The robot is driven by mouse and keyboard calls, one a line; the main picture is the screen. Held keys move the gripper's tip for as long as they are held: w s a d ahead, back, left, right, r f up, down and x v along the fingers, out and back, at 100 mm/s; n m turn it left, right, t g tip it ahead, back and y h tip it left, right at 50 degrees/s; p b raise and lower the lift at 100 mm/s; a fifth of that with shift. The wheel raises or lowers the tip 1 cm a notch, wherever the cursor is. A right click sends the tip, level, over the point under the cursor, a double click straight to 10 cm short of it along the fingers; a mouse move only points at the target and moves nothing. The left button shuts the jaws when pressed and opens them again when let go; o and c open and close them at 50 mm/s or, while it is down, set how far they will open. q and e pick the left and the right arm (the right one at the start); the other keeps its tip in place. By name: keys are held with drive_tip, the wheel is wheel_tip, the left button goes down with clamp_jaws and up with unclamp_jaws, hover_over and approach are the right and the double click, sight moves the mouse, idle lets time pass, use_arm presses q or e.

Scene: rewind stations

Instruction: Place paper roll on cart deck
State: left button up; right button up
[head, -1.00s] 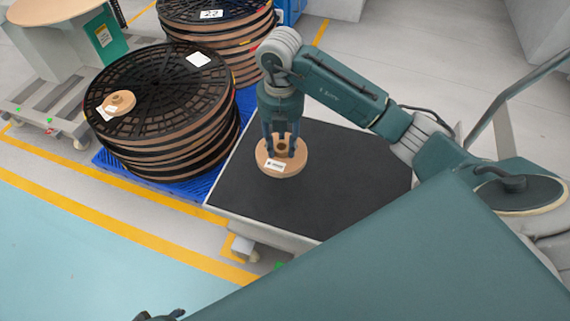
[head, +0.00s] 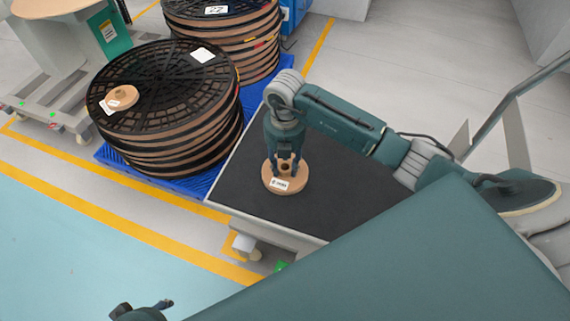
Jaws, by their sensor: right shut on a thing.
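The paper roll (head: 299,182) is a tan disc with a white label and a dark centre hole. It lies flat over the black cart deck (head: 330,202), left of the deck's middle; I cannot tell whether it touches the deck or hangs just above it. My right gripper (head: 285,166) points down from above and is shut on the roll at its centre. My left gripper (head: 150,309) shows only in part at the bottom edge, and its fingers are unclear.
Stacks of black-topped reels (head: 165,85) stand on a blue pallet (head: 190,187) close to the deck's left side. A smaller tan roll (head: 122,96) lies on the nearer stack. A grey cart with a large tan roll (head: 50,8) stands at upper left. The deck around the roll is bare.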

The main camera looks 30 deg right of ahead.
drive_tip(key=o, duration=1.3)
drive_tip(key=shift+f, duration=0.1)
use_arm(q)
drive_tip(key=shift+r, duration=0.2)
use_arm(e)
drive_tip(key=shift+r, duration=0.4)
use_arm(q)
wheel_tip(320, 180, down, 9)
drive_tip(key=p, duration=0.2)
drive_tip(key=shift+s+r+g, duration=0.2)
drive_tip(key=shift+s+g, duration=0.1)
drive_tip(key=shift+s, duration=0.15)
use_arm(e)
wheel_tip(320, 180, up, 12)
drive_tip(key=shift+f, duration=0.25)
use_arm(q)
drive_tip(key=shift+s, duration=0.1)
use_arm(e)
drive_tip(key=shift+f, duration=0.1)
